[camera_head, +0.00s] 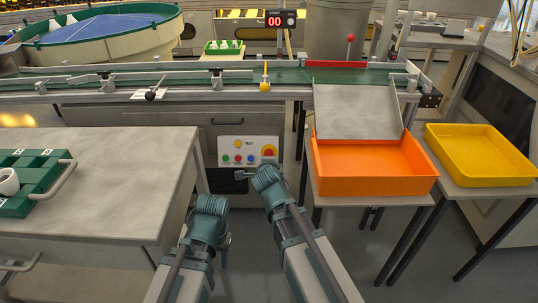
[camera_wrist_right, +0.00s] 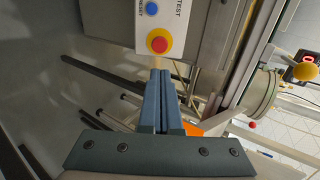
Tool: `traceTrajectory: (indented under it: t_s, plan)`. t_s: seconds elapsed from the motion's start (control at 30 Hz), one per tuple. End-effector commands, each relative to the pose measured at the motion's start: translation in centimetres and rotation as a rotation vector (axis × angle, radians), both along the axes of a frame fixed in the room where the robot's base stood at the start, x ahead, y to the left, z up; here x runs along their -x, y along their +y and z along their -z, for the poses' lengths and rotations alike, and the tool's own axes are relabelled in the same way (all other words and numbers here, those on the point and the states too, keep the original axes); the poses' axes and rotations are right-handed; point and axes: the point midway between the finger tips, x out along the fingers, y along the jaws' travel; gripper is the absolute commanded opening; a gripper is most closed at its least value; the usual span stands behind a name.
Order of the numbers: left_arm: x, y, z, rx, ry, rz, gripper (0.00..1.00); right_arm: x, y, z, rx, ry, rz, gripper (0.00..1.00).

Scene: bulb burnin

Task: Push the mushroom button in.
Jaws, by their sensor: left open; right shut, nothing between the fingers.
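The mushroom button is red on a yellow base (camera_head: 268,152), at the right of a pale control panel (camera_head: 248,150) below the conveyor. In the right wrist view the button (camera_wrist_right: 159,42) stands out from the panel, just beyond my fingertips. My right gripper (camera_wrist_right: 160,73) is shut and empty, its blue fingers together and pointing toward the button. A small gap seems to lie between the tips and the button. In the head view my right wrist is just below the panel. My left gripper (camera_head: 212,205) is open, lower and to the left; its fingers are mostly hidden.
The panel also has small coloured buttons. A grey bench (camera_head: 100,180) stands left, with a green rack (camera_head: 32,178). An orange tray (camera_head: 372,167) and a yellow tray (camera_head: 480,155) stand right. A conveyor (camera_head: 190,80) runs behind.

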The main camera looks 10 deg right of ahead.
Motion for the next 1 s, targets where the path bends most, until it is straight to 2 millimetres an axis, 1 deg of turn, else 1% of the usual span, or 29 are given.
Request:
traceTrajectory:
  t_s: [0.17,0.27,0.37,0.6,0.8,1.0]
  plan:
    - [0.0,0.0,0.1,0.0,0.0,0.0,0.5,-0.1,0.0,0.1,0.001,0.001,-0.001,0.0]
    - [0.0,0.0,0.5,0.0,0.0,0.001,0.5,-0.6,-0.1,0.5,0.001,0.001,0.0,0.0]
    - [0.0,0.0,1.3,0.001,0.0,0.002,0.5,-1.9,-0.3,1.3,0.001,0.001,0.0,0.0]
    - [0.0,-0.1,3.9,0.002,0.0,0.0,0.5,-6.1,-1.2,4.0,0.0,0.002,0.001,0.0]
    - [0.0,-0.1,5.7,0.002,-0.001,-0.005,0.5,-9.3,-1.8,5.7,0.001,0.001,0.0,0.0]
    - [0.0,-0.1,6.7,0.002,-0.001,-0.008,0.5,-11.2,-2.2,6.7,0.001,0.001,-0.001,0.0]
